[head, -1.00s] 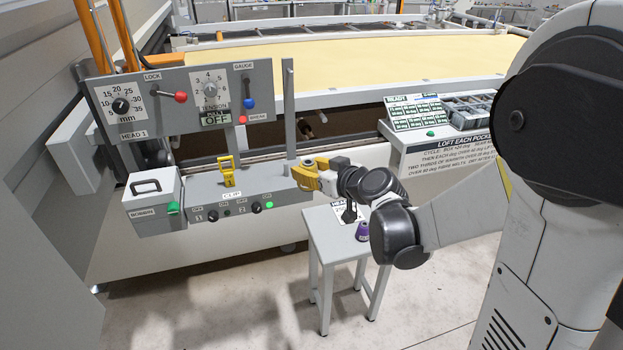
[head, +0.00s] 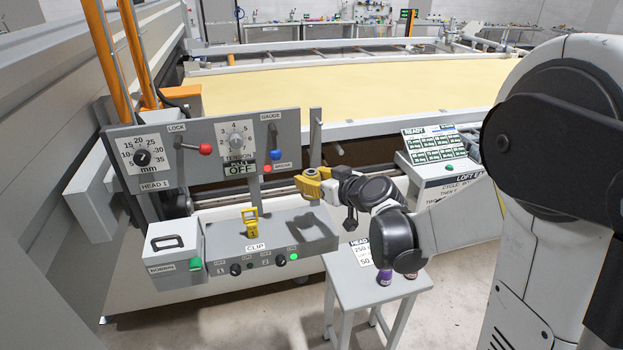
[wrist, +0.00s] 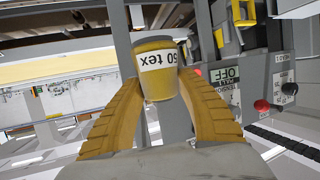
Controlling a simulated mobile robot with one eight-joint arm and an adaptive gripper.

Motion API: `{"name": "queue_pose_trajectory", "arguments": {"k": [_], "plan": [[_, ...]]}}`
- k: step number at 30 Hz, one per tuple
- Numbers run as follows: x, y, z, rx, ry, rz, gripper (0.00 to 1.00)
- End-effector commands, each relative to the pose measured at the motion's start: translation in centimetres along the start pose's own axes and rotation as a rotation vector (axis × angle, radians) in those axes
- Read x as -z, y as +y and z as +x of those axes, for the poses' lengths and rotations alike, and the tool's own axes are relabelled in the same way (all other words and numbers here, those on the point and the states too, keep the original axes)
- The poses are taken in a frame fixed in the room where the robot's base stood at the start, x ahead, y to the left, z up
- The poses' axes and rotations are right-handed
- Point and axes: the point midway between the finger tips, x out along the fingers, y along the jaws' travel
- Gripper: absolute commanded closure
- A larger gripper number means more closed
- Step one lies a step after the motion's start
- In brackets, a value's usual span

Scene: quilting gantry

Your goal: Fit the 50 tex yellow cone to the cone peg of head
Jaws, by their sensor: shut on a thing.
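The yellow cone (wrist: 158,72), labelled "50 tex", is between the two yellow fingers of my gripper (wrist: 160,90) in the wrist view. The fingers press on it from both sides. In the head view my gripper (head: 310,185) is above the right end of the grey shelf (head: 278,240) of head 1, with a dark shadow on the shelf below. A grey upright post (head: 315,140) rises behind the gripper; its lower part is hidden. I cannot tell whether this is the cone peg, or whether the cone touches it.
The head 1 panel (head: 222,130) with its dials and levers stands left of the gripper. A yellow clip (head: 251,222) stands on the shelf. A small stool (head: 385,292) at the right holds a purple cone (head: 384,277). The quilting bed (head: 350,85) lies behind.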

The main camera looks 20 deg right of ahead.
Motion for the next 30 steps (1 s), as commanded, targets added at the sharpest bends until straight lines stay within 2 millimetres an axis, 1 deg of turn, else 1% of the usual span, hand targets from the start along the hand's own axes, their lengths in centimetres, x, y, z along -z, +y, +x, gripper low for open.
{"name": "queue_pose_trajectory", "arguments": {"k": [5,15,18,22,30], "plan": [[-1.3,0.0,0.5,0.000,0.000,0.000,0.91],[-4.6,0.0,1.6,0.000,0.000,0.000,0.91],[-5.2,0.0,1.8,0.000,0.000,0.000,0.91],[-5.5,0.0,1.9,0.000,0.000,0.000,0.91],[-5.5,0.0,1.9,0.000,0.000,0.000,0.91]]}}
